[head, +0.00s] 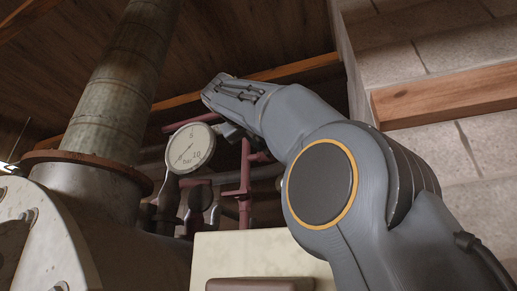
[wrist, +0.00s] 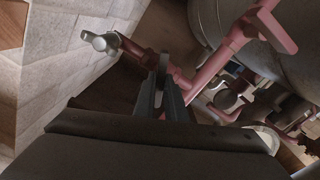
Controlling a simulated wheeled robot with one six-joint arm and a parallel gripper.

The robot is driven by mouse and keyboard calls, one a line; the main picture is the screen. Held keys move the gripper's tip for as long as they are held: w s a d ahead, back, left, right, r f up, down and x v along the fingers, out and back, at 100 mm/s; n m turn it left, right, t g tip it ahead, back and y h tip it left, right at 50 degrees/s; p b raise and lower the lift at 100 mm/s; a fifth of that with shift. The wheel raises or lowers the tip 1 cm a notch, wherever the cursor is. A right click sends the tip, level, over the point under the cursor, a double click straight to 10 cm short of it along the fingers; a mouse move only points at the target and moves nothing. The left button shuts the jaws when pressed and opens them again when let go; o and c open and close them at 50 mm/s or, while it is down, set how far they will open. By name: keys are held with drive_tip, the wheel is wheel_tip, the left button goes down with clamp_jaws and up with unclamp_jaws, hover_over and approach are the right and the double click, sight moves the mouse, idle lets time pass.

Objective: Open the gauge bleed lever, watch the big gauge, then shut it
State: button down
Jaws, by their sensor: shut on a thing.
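The big round gauge (head: 190,147) shows in the head view left of my arm, with a white face marked "bar", 5 and 10. Its thin needle points to the lower left. My gripper (wrist: 165,88) is shut beside the pink pipework in the wrist view, its fingers seen nearly edge-on. The gauge bleed lever (wrist: 163,62) is between the fingertips; little of it shows, and how far it is turned cannot be told. In the head view the fingertips are mostly hidden by my wrist, just right of the gauge.
Pink pipes (head: 245,180) run below and right of the gauge. A big metal column (head: 115,85) rises at the left. A grey-green fitting (wrist: 100,41) sits at the upper left of the wrist view. A block wall (head: 440,45) closes the right side.

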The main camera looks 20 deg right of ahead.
drive_tip(key=m, duration=0.2)
drive_tip(key=m+b, duration=0.1)
drive_tip(key=m, duration=0.2)
drive_tip(key=shift+w+f, duration=0.1)
drive_tip(key=shift+f, duration=0.1)
drive_tip(key=shift+m, duration=0.3)
drive_tip(key=c, duration=1.8)
unclamp_jaws()
drive_tip(key=shift+r, duration=0.1)
drive_tip(key=shift+b+v, duration=1.35)
drive_tip(key=shift+v, duration=2.65)
